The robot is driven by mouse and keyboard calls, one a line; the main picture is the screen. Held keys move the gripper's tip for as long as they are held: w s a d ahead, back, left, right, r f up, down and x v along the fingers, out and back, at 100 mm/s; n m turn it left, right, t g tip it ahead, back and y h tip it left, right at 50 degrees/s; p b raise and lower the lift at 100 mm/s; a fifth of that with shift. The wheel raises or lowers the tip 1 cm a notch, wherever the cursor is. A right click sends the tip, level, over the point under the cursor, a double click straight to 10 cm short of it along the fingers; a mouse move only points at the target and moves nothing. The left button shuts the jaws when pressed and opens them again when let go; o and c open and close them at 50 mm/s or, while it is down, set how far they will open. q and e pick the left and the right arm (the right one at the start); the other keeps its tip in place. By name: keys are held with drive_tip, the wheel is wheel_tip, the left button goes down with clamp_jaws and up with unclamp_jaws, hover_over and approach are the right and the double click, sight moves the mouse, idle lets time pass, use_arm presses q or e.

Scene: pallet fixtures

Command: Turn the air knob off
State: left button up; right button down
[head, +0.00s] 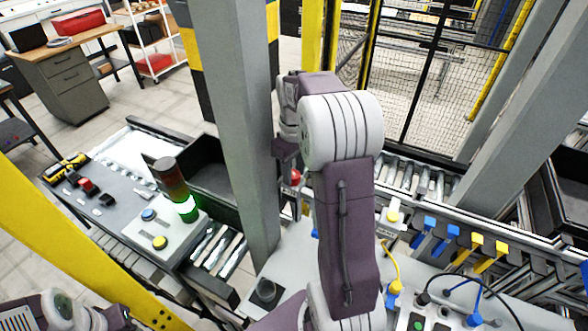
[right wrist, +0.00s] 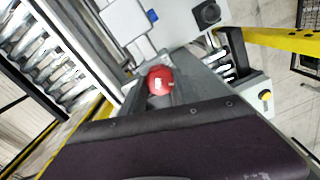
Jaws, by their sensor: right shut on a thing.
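The red air knob (head: 295,177) shows in the head view just right of the grey post, partly hidden by my right arm. In the right wrist view the round red knob (right wrist: 160,80) sits at the tip of my right gripper (right wrist: 158,96). In the head view my right gripper (head: 288,158) is mostly hidden behind my own forearm, beside the post. It is shut on the red knob. The knob's exact turn angle cannot be told. Only links of my left arm show at the lower left of the head view; its gripper is out of frame.
A thick grey post (head: 236,120) stands close left of my right arm. A control box (head: 165,238) with a lit green stack light (head: 187,208) is to the left. Blue and yellow connectors with cables (head: 476,244) line the right. A black knob (head: 265,292) sits on the near panel.

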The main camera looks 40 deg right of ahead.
sight(293, 174)
drive_tip(key=shift+m+p, duration=0.3)
drive_tip(key=shift+m, duration=0.9)
drive_tip(key=c, duration=0.9)
unclamp_jaws()
drive_tip(key=shift+w, duration=0.1)
wheel_tip(293, 174, up, 9)
drive_tip(key=b, duration=0.1)
